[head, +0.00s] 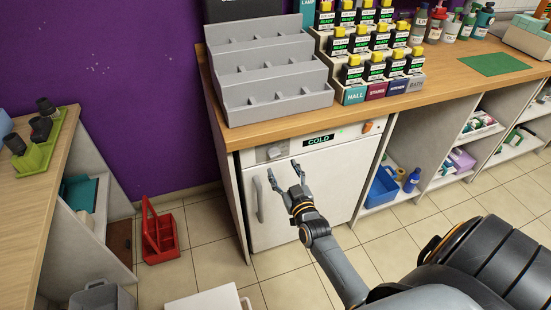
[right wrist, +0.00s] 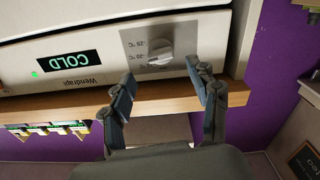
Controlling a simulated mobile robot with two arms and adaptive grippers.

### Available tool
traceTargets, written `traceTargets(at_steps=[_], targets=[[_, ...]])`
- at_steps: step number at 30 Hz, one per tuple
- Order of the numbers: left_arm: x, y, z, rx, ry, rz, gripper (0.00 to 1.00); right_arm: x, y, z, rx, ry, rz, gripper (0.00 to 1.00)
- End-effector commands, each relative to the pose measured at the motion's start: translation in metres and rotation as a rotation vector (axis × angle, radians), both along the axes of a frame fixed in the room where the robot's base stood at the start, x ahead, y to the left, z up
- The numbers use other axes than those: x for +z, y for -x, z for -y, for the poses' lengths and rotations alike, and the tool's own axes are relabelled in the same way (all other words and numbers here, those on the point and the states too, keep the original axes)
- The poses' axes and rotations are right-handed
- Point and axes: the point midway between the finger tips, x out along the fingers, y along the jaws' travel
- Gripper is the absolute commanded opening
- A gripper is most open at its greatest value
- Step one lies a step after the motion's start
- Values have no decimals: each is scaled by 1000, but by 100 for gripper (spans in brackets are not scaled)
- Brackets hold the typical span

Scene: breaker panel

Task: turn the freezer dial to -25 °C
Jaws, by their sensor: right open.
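The white freezer (head: 310,195) stands under the wooden counter. Its dial (head: 273,152) is at the upper left of its front. In the right wrist view, which is upside down, the pale dial (right wrist: 159,52) sits on a grey plate with °C labels; "-25 °C" appears to be the one at the picture's top. I cannot tell the dial's setting. My right gripper (head: 282,169) is open just in front of the dial. In the wrist view its fingertips (right wrist: 160,68) are spread on either side of the dial, apparently without touching. My left gripper is not in view.
The freezer shows a lit "COLD" display (head: 318,140), an orange knob (head: 368,126) and a vertical handle (head: 258,200). The counter edge (head: 285,130) overhangs just above. A red caddy (head: 161,235) stands on the floor to the left. Open shelves (head: 425,160) are at the right.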

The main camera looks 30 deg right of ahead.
Motion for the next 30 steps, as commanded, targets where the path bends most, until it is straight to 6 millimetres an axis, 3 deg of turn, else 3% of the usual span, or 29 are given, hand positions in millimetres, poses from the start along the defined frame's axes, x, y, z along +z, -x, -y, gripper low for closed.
traceTargets(at_steps=[3, 9, 22, 30], targets=[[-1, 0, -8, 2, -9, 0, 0, 0, -25, 6, 0, 0, 1, 60], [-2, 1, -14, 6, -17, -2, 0, -1, -51, 12, 1, 1, -1, 60], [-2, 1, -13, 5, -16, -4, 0, -1, -59, 14, 1, -1, -2, 60], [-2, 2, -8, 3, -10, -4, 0, -1, -59, 14, 1, -1, -2, 8]])
